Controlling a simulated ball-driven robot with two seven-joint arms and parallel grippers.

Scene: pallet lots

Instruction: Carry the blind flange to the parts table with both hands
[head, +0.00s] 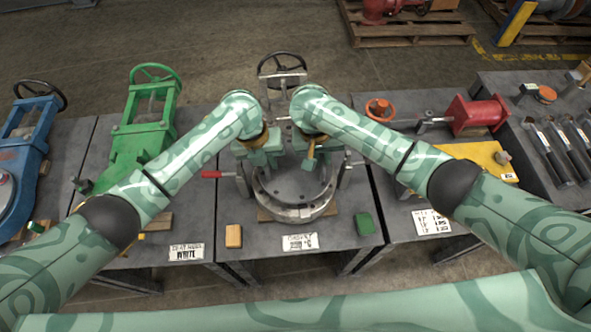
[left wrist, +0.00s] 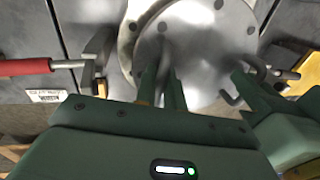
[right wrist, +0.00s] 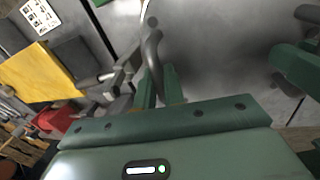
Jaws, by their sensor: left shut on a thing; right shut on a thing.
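The blind flange (head: 298,183) is a round grey disc with bolt holes around its rim. It is over a wider metal ring (head: 290,213) on the middle table; I cannot tell whether they touch. My left gripper (head: 262,161) and right gripper (head: 308,160) are at its far side, side by side. In the left wrist view, the left fingers (left wrist: 163,85) are shut on a grey handle at the flange (left wrist: 205,45). In the right wrist view, the right fingers (right wrist: 158,88) are shut on a bent grey handle (right wrist: 152,45). I cannot tell which table is the parts table.
A green valve (head: 145,125) stands left, with a blue one (head: 28,130) beyond. A red-handled tool (head: 213,174) lies beside the ring. A wooden block (head: 233,236) and green block (head: 365,223) lie in front. A red part (head: 475,114) and yellow plate (head: 470,155) are right.

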